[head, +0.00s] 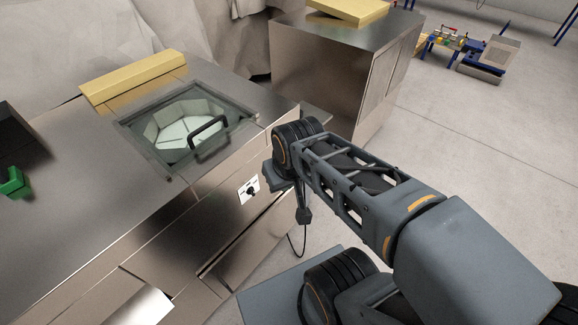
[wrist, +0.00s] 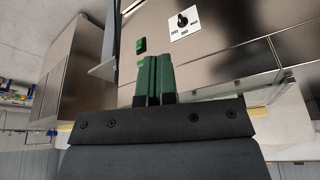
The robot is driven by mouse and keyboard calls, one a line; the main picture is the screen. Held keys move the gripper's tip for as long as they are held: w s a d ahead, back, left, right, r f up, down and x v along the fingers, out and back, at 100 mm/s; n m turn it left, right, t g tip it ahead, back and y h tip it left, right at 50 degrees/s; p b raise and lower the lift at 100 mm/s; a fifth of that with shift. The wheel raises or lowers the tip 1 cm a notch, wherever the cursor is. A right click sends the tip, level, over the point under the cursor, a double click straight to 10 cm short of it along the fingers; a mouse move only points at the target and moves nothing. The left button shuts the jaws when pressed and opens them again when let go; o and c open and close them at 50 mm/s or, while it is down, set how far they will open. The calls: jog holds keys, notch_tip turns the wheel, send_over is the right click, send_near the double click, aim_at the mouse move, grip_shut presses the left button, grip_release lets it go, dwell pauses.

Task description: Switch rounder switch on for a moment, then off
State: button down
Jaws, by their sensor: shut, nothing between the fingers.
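A rotary switch with a black knob on a white plate (head: 250,190) sits on the front of the steel machine with the glass lid. It also shows at the top of the wrist view (wrist: 184,26), with printed marks too small to read. A small green switch in a black frame (wrist: 141,45) is on the same panel; it does not show in the head view. Which of the two is the rounder switch is not legible. My gripper (wrist: 153,58) has green fingers, closed together and empty. In the wrist view its tips appear just below the green switch; contact cannot be told.
The glass lid with a black handle (head: 208,137) is closed on the machine top. A yellow block (head: 133,82) lies behind it, and a green object (head: 13,183) at left. Another steel machine (head: 335,75) stands behind.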

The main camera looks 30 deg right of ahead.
jog(key=w+a+f+m+g+y+b, duration=0.1)
jog(key=w+f+m+y+b, duration=0.1)
jog(key=f+y+b, duration=0.65)
jog(key=w+a+f+m+y+b, duration=0.1)
jog(key=a+f+m+y+b, duration=0.15)
jog(key=f+b, duration=0.95)
jog(key=w+d+f+m+t+b, duration=0.2)
jog(key=d+f+m+t+b, duration=0.1)
jog(key=d+t, duration=0.3)
jog(key=w+d+f+m+t+h+b, duration=0.1)
jog(key=w+d+f+m+t+b, duration=0.1)
jog(key=d+t, duration=0.4)
jog(key=w+d+f+m+t+h+b, duration=0.1)
jog(key=w+d+f+m+t+b, duration=0.2)
jog(key=d, duration=0.5)
jog(key=f+m+t+b, duration=0.1)
jog(key=t+b, duration=0.1)
jog(key=b, duration=0.1)
jog(key=shift+t+b, duration=0.35)
jog(key=shift+t, duration=0.05)
jog(key=shift+w, duration=0.1)
jog(key=b+x, duration=0.1)
jog(key=x, duration=1.2)
jog(key=shift+w+a+b, duration=0.15)
jog(key=shift+w+b, duration=0.15)
jog(key=shift+w, duration=0.05)
jog(key=shift+r, duration=0.2)
